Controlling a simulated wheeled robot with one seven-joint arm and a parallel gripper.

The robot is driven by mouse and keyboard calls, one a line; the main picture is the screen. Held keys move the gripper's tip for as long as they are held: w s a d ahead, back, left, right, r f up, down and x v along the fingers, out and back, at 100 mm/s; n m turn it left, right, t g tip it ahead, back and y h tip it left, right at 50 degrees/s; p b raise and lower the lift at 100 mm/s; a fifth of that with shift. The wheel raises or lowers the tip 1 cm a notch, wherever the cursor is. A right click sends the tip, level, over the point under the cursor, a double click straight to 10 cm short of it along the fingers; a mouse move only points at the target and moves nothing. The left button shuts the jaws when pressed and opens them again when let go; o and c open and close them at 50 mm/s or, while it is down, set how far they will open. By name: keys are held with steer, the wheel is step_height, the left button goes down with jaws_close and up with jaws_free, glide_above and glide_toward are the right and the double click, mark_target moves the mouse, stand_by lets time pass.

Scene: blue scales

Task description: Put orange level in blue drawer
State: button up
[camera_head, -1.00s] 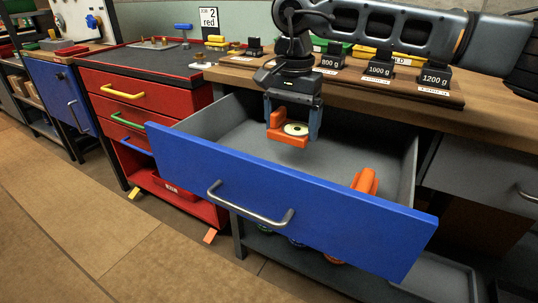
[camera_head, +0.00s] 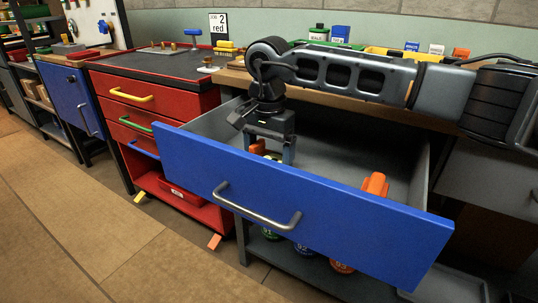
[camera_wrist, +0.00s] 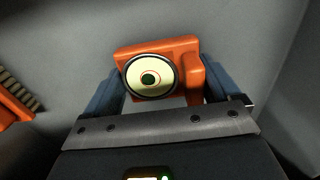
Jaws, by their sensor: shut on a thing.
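The blue drawer (camera_head: 320,213) is pulled out, and its grey inside is visible. My gripper (camera_head: 270,152) reaches down into the drawer's left part behind the blue front. In the wrist view, my gripper (camera_wrist: 160,95) is shut on the orange level (camera_wrist: 190,48), which has a round pale vial with a dark centre. In the head view the orange level (camera_head: 258,146) is mostly hidden by the drawer front and my fingers. I cannot tell whether it touches the drawer floor.
Another orange object (camera_head: 374,185) lies in the drawer's right part; in the wrist view an orange thing with dark bristle-like ridges (camera_wrist: 12,100) shows at left. A red cabinet (camera_head: 150,110) stands left of the drawer. The drawer's middle has free room.

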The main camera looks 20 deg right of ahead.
steer(key=shift+f, duration=0.15)
steer(key=o, duration=0.9)
step_height(320, 180, up, 12)
steer(key=shift+r+p, duration=0.15)
steer(key=shift+p, duration=0.9)
